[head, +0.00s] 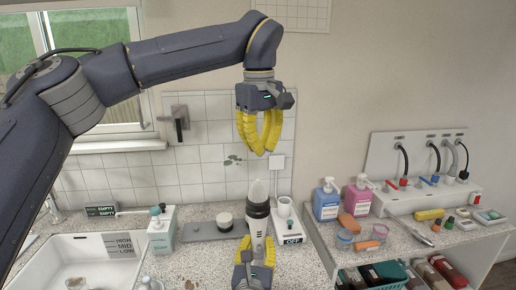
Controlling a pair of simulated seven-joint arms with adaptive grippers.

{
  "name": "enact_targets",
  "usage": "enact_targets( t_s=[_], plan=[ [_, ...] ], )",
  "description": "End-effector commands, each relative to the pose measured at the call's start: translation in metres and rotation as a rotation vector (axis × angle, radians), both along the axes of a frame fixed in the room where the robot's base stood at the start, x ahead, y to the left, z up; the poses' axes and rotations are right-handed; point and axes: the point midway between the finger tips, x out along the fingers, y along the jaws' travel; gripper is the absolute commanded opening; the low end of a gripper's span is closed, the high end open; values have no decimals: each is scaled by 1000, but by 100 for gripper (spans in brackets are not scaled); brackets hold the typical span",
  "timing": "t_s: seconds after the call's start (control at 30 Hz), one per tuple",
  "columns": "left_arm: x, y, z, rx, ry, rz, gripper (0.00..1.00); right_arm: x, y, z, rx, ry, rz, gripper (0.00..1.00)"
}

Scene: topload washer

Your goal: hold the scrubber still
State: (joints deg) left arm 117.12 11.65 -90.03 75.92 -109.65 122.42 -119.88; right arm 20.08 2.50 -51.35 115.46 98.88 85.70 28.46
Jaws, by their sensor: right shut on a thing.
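A white device marked OFF (291,238) with a cup stands just right of the scrubber. The sink (95,245) is at left; a cluttered bench with blue (326,203) and pink bottles (358,199) is at right.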

Motion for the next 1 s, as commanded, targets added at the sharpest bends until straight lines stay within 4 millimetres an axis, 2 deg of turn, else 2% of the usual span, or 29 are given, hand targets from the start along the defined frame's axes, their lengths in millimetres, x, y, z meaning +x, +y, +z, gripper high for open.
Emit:
enact_targets(
  t_s=[0.3,0.73,1.0],
  plan=[
    [-12,7,-5,29,54,39,0,0,0,0,0,0,0,10],
    [-12,7,-32,27,55,39,0,0,0,0,0,0,0,10],
    [-12,7,-35,26,53,40,0,0,0,0,0,1,0,10]
  ],
)
